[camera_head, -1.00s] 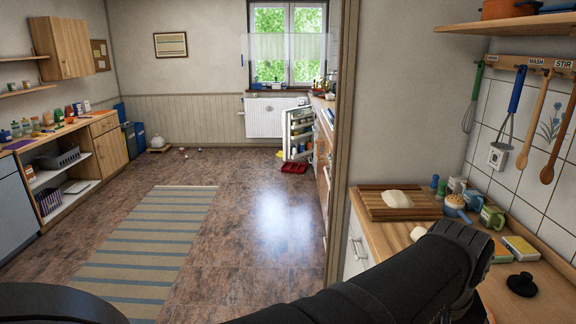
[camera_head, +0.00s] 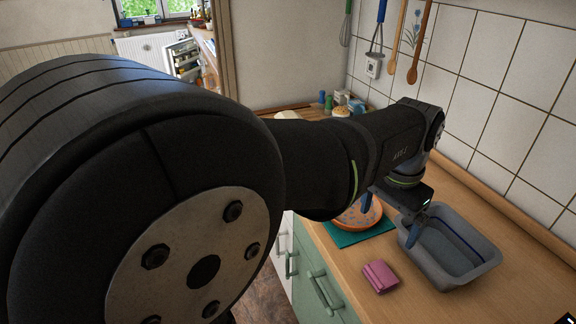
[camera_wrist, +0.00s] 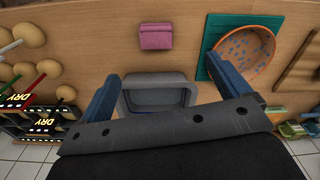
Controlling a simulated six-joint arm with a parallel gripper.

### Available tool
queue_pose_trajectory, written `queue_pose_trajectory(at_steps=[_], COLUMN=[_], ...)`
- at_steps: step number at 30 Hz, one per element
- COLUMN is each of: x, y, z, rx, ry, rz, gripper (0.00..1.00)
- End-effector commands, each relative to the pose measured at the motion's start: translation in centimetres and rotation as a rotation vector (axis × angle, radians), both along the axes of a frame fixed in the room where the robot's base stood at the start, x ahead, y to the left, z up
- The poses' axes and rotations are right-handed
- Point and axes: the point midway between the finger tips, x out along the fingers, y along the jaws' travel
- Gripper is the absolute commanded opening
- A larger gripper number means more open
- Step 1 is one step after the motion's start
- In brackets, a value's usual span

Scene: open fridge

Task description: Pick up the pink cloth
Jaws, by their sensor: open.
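The pink cloth (camera_head: 379,276) lies folded on the wooden counter, near its front edge and left of the grey basin. It also shows whole at the top middle of the wrist view (camera_wrist: 155,36). My gripper (camera_wrist: 172,86) is open and empty, its two blue fingers spread wide. In the wrist view the cloth lies beyond the fingertips, sideways between them. In the head view my gripper (camera_head: 393,214) is above the counter between the orange bowl and the basin, apart from the cloth. My arm hides part of the counter behind it.
The grey basin (camera_head: 492,262) stands right of the cloth and under my gripper. An orange bowl (camera_head: 372,217) sits on a teal mat (camera_head: 345,239). The tiled wall is behind. Several wooden-handled things (camera_wrist: 32,36) lie at the left of the wrist view. Counter around the cloth is clear.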

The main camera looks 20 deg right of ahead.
Motion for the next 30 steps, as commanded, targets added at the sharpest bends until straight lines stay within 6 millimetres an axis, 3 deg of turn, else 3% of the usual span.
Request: queue_pose_trajectory(at_steps=[3,8,22,30], x=[-0.8,-1.1,-1.1,-1.0], y=[-1.7,-2.4,-2.3,-2.3], z=[-0.1,-0.6,-10.0,-12.5], rx=[0.021,0.032,0.033,0.031], ry=[0.007,0.011,0.013,0.011], rz=[-0.158,-0.242,-0.242,-0.241], gripper=[0.94,0.94,0.94,0.94])
